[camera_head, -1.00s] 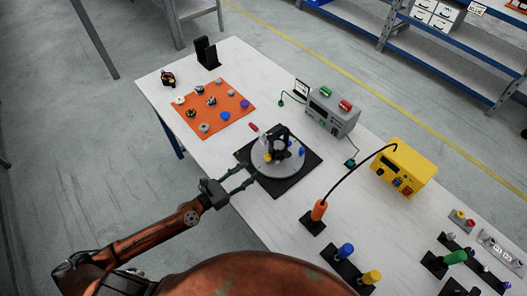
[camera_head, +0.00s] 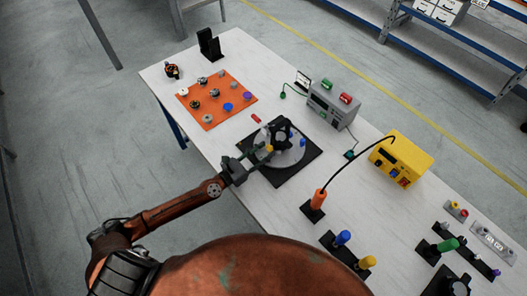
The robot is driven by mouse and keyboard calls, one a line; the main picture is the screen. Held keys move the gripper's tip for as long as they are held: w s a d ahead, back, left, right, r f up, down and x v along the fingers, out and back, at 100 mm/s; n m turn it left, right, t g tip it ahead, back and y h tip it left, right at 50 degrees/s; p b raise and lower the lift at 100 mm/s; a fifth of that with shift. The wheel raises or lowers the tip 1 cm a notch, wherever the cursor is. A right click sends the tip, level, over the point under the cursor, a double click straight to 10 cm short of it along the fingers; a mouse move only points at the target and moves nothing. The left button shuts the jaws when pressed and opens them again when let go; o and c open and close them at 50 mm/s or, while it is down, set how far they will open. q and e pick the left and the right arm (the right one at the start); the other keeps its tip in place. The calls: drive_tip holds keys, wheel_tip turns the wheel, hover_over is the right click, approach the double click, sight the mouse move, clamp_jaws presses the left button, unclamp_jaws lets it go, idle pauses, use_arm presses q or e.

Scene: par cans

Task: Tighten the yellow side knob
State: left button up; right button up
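A small black fixture (camera_head: 283,131) stands on a round grey disc (camera_head: 294,158), which rests on a black square mat (camera_head: 284,180). The yellow side knob (camera_head: 269,149) shows at the fixture's left side, and a blue knob (camera_head: 302,143) is on its right. My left gripper (camera_head: 264,150) reaches in from the left over the disc. Its two dark fingers look spread, with their tips at or close beside the yellow knob. I cannot tell whether they touch it. My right gripper is not in view.
An orange mat (camera_head: 214,117) with several small parts lies at upper left. A grey box (camera_head: 333,102) and a yellow box (camera_head: 402,158) stand to the right. An orange-handled tool (camera_head: 320,199) and colored-handled tools, including a blue one (camera_head: 343,237), stand at lower right.

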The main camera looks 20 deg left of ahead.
use_arm(q)
drive_tip(key=c, duration=0.5)
clamp_jaws()
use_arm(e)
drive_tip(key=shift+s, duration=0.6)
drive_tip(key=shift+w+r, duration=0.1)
use_arm(q)
drive_tip(key=shift+m, duration=1.1)
drive_tip(key=shift+m+p, duration=0.4)
drive_tip(key=shift+m, duration=1.8)
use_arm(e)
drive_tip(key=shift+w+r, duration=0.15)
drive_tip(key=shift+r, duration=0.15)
use_arm(q)
drive_tip(key=o, duration=0.7)
unclamp_jaws()
drive_tip(key=shift+d, duration=0.1)
drive_tip(key=shift+c, duration=0.2)
